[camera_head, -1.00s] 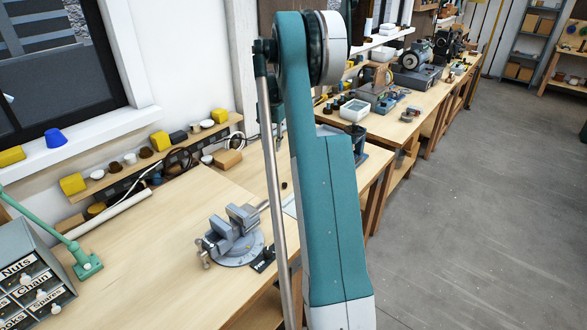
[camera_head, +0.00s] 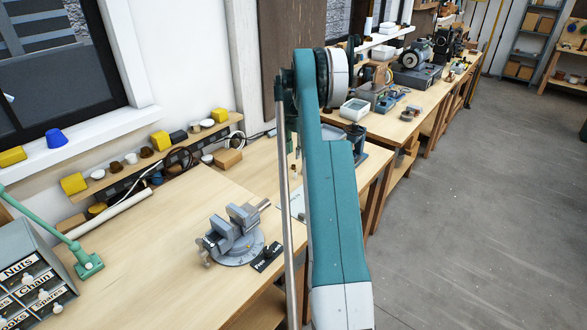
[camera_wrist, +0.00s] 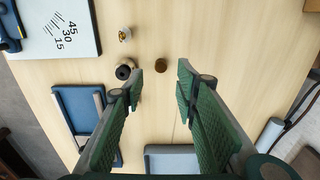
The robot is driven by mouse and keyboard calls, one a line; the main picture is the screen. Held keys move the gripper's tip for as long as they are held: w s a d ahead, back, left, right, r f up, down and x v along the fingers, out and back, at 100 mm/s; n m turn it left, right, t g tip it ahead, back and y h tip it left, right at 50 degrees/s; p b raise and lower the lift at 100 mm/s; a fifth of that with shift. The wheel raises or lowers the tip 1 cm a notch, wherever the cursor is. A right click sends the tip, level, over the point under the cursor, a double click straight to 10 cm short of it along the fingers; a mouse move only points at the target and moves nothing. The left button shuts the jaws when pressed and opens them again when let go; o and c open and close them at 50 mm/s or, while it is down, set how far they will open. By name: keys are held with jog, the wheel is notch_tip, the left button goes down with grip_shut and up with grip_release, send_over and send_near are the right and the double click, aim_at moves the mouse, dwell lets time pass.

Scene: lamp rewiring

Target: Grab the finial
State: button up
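My gripper (camera_wrist: 172,72) is open and empty in the wrist view, with its green ridged fingers pointing down over the pale wooden bench (camera_wrist: 225,45). A small round brown piece (camera_wrist: 160,65) stands just beyond the tip of the left finger. A dark knob-like piece with a light base (camera_wrist: 124,71) is left of that finger, and a small brass-and-white piece (camera_wrist: 124,35) is farther off. I cannot tell for sure which of these is the finial. In the head view my arm hides the gripper.
In the wrist view a white board with printed angles (camera_wrist: 60,30), a blue tray (camera_wrist: 78,120) and a grey-blue tray (camera_wrist: 172,162) lie around the gripper. A bench vise (camera_head: 235,238) stands on the near bench in the head view. Bare wood lies right of the small pieces.

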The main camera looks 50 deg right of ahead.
aim_at(293, 166)
jog(key=shift+f, duration=0.1)
jog(key=shift+f, duration=1.2)
jog(key=shift+f, duration=0.1)
jog(key=shift+f, duration=2.55)
jog(key=shift+c, duration=0.3)
jog(key=c, duration=0.7)
